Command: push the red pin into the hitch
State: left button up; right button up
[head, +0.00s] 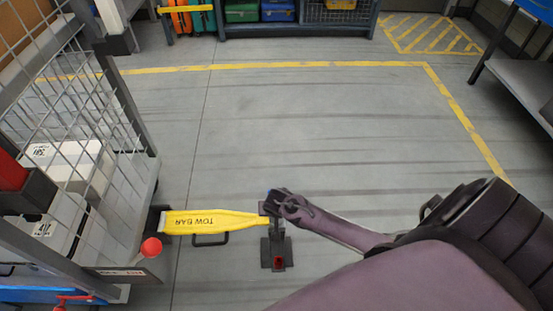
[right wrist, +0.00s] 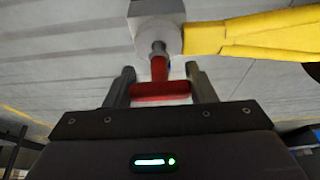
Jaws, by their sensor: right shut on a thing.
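The yellow tow bar (head: 215,222) lies level from the cage trolley at left. It ends at the hitch, whose grey block (right wrist: 158,28) shows at the top of the right wrist view. My right gripper (head: 274,199) is over this end of the bar. In the right wrist view, my right gripper (right wrist: 160,80) is shut on the red pin (right wrist: 160,90), with its red crossbar between the fingers. The pin's dark metal shaft meets the grey block; how deep it sits is hidden. My left gripper is not in view.
The wire cage trolley (head: 85,115) with white boxes stands at left. A red ball knob (head: 151,248) sticks up at its corner. A dark floor stand (head: 276,247) with a red patch is below the bar's end. The floor beyond is clear inside yellow lines.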

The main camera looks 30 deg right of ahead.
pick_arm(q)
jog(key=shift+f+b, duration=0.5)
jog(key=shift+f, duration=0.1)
pick_arm(e)
jog(key=shift+f, duration=0.75)
jog(key=o, duration=1.1)
jog(key=shift+c, duration=0.2)
pick_arm(q)
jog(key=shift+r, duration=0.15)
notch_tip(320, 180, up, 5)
jog(key=p, duration=0.1)
pick_arm(e)
jog(key=shift+v, duration=1.1)
jog(key=p+v, duration=0.2)
jog(key=v, duration=0.3)
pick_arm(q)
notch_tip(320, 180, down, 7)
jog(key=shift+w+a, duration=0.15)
pick_arm(e)
jog(key=shift+s+r, duration=0.15)
jog(key=shift+r, duration=0.15)
